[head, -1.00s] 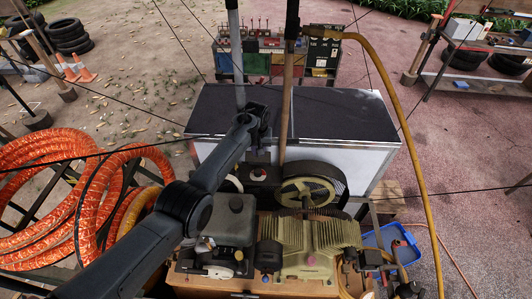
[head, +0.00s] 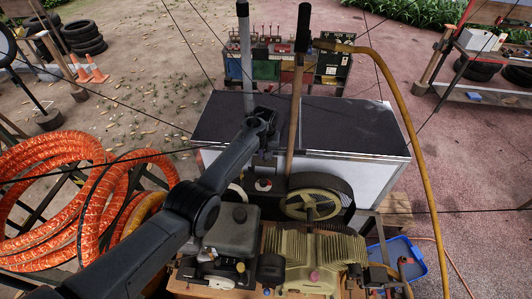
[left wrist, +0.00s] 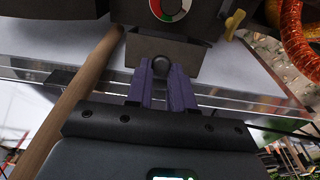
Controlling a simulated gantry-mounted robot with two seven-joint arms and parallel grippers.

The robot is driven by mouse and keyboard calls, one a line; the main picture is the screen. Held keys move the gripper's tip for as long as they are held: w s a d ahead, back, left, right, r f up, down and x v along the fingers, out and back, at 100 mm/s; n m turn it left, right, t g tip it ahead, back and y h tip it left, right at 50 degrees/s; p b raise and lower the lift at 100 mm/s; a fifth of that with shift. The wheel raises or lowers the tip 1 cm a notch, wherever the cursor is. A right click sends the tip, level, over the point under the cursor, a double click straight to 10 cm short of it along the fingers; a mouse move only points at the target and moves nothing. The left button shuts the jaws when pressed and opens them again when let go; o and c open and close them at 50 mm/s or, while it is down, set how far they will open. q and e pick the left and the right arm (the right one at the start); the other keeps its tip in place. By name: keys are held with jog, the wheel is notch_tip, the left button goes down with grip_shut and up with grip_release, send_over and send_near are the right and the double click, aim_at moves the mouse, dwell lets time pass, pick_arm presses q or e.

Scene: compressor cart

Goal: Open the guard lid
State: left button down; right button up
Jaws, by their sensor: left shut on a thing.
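My left gripper (left wrist: 152,88) reaches down from the left arm and is shut on a small dark round knob (left wrist: 161,64). In the head view my left gripper (head: 262,150) is in front of the white cabinet (head: 345,178), just above a dark box with a round gauge (head: 263,184). In the left wrist view that gauge (left wrist: 170,6) shows red, white and green, with a grey bracket (left wrist: 180,50) below it. I cannot tell the guard lid's outline from the parts around the knob. My right gripper is not in view.
A wooden pole (head: 295,110) stands beside the gripper. The flywheel (head: 313,205) and finned compressor (head: 312,262) are close on the right. Orange hose coils (head: 50,190) lie at left. A yellow hose (head: 420,150) and a blue bin (head: 398,256) are at right.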

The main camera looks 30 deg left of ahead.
aim_at(265, 165)
pick_arm(q)
jog(key=c, duration=1)
grip_release()
jog(key=shift+s+f, duration=0.2)
jog(key=shift+f, duration=0.1)
jog(key=shift+w+r, duration=0.1)
jog(key=shift+r, duration=0.05)
jog(key=shift+r, duration=0.1)
jog(key=shift+r, duration=0.25)
jog(key=r, duration=0.6)
jog(key=s+r, duration=0.1)
jog(key=r, duration=0.3)
jog(key=shift+d+b, duration=0.3)
